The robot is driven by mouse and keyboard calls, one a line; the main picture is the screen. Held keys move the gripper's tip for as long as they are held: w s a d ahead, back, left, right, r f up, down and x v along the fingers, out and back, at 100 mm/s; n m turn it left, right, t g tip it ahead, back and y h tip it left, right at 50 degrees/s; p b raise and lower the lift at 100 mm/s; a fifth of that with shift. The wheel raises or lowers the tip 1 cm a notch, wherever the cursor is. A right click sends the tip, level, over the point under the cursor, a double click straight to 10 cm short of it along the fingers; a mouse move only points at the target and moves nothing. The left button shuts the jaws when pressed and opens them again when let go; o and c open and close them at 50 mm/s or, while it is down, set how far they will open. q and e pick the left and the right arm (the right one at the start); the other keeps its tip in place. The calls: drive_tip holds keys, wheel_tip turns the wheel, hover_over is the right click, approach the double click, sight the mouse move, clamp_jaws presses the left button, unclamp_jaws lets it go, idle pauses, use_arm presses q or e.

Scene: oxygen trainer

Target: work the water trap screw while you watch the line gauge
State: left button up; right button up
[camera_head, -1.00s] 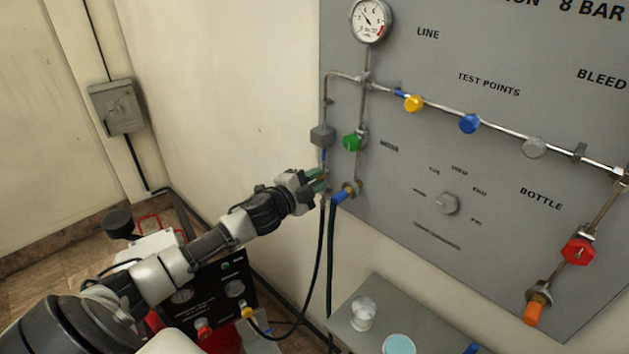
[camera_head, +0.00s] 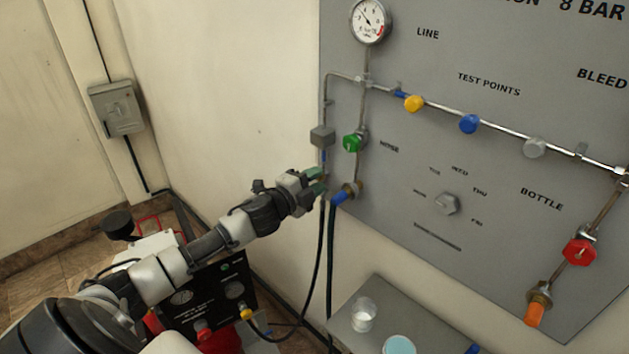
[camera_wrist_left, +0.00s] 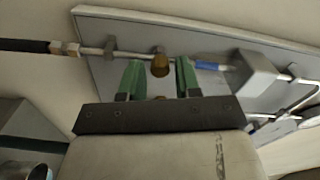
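The line gauge (camera_head: 371,20) is a round white dial at the top of the grey panel. Its needle points to the upper left, and a red band shows at the lower right. The water trap is a grey block (camera_head: 322,136) on the left pipe, with a blue band below; the block also shows in the left wrist view (camera_wrist_left: 257,75). The brass screw (camera_wrist_left: 160,66) sits between the green fingertips of my left gripper (camera_wrist_left: 160,78), with a gap on each side. In the head view my left gripper (camera_head: 317,181) is at the pipe's lower end and hides most of the screw. My right gripper is not in view.
A green knob (camera_head: 353,142) and a blue-ended fitting (camera_head: 342,195) are close right of my left gripper. Black hoses (camera_head: 331,260) hang below it.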

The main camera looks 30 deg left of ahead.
use_arm(q)
drive_tip(key=shift+o, duration=0.9)
drive_tip(key=shift+s, duration=0.1)
drive_tip(key=shift+s+a+f, duration=0.1)
drive_tip(key=shift+s+f, duration=0.05)
drive_tip(key=shift+s, duration=0.2)
drive_tip(key=s+a+b, duration=0.1)
drive_tip(key=s+b, duration=0.1)
drive_tip(key=s, duration=0.7)
drive_tip(key=shift+s+a+b, duration=0.3)
drive_tip(key=shift+s+b, duration=0.1)
idle(0.4)
